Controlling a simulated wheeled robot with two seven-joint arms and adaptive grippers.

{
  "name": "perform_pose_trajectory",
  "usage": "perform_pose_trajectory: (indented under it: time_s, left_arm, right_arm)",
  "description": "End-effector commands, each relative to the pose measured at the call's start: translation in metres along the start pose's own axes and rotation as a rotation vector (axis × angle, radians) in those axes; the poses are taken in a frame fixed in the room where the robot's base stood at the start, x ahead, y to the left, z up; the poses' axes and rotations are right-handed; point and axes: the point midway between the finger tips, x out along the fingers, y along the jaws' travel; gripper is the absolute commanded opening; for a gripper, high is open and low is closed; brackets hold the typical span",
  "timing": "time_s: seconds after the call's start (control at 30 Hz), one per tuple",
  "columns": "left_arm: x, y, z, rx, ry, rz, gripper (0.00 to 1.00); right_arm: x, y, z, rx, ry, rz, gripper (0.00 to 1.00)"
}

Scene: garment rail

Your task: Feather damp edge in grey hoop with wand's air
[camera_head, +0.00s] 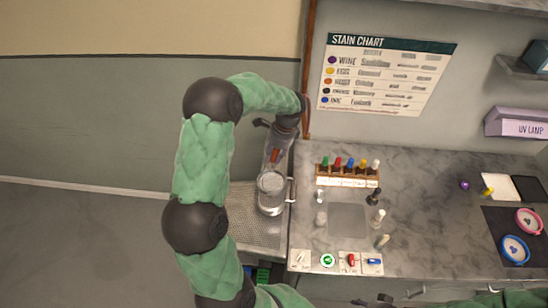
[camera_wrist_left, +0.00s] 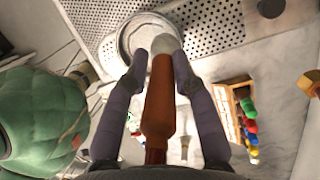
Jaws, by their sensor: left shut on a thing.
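My left gripper (camera_head: 274,160) is over the left end of the counter. In the left wrist view its two fingers (camera_wrist_left: 160,70) are shut on an orange-brown handle with a pale rounded tip, which I take for the wand (camera_wrist_left: 158,100). The wand also shows as a small orange patch in the head view (camera_head: 274,156). Its tip points at the round grey hoop (camera_wrist_left: 124,45), overlapping its edge in the picture; I cannot tell whether they touch. The hoop (camera_head: 271,183) is above a perforated metal plate. The damp edge cannot be made out. Dark parts of my right gripper (camera_head: 372,301) show at the bottom edge.
A rack (camera_head: 347,182) of bottles with coloured caps stands right of the hoop, with small loose bottles before it. A pink hoop (camera_head: 529,221) and a blue hoop (camera_head: 515,249) lie on a dark mat at right. The counter between is mostly clear.

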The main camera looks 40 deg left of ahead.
Motion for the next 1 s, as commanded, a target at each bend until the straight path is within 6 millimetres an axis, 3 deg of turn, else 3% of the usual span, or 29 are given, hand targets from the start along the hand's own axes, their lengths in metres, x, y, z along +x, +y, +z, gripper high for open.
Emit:
perform_pose_trajectory:
  time_s: [1.0]
  left_arm:
    - [0.006,0.024,0.022,-0.001,0.001,-0.001,0.0]
  right_arm:
    - [-0.001,0.0,0.0,0.0,0.0,0.0,0.52]
